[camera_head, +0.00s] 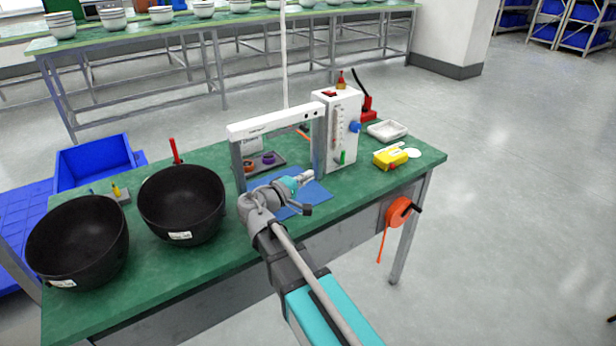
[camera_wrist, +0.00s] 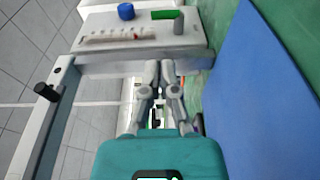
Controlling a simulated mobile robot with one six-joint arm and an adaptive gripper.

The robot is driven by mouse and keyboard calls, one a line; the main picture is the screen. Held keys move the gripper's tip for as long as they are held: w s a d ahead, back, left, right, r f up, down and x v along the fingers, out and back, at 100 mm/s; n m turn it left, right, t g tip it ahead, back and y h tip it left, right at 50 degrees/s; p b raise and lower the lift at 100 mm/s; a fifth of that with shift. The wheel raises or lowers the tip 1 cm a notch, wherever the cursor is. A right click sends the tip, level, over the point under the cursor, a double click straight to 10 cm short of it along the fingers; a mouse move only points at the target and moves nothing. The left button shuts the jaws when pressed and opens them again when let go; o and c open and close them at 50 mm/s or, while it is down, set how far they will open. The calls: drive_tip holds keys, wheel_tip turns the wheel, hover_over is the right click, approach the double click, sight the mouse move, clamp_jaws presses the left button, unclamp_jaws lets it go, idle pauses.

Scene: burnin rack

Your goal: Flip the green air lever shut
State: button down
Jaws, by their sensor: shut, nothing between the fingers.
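The green air lever (camera_head: 342,157) is on the lower front of a white box (camera_head: 322,140) standing on the green bench. In the head view it looks upright. In the wrist view the green lever (camera_wrist: 165,15) shows near the top edge, beside a short grey cylinder (camera_wrist: 179,25). My gripper (camera_head: 306,176) is over the blue mat, in front of the white frame and left of the lever. In the wrist view my gripper (camera_wrist: 160,66) has its fingertips together and empty, below the box face. It is apart from the lever.
A blue knob (camera_head: 354,127) sits above the lever; it also shows in the wrist view (camera_wrist: 126,11). A white frame (camera_head: 270,124) arches beside the box. Two black bowls (camera_head: 180,203) (camera_head: 78,243) stand left. A yellow item (camera_head: 390,157) lies right. The blue mat (camera_head: 314,193) has bare room.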

drive_tip(key=x, duration=1.2)
drive_tip(key=shift+d, duration=0.1)
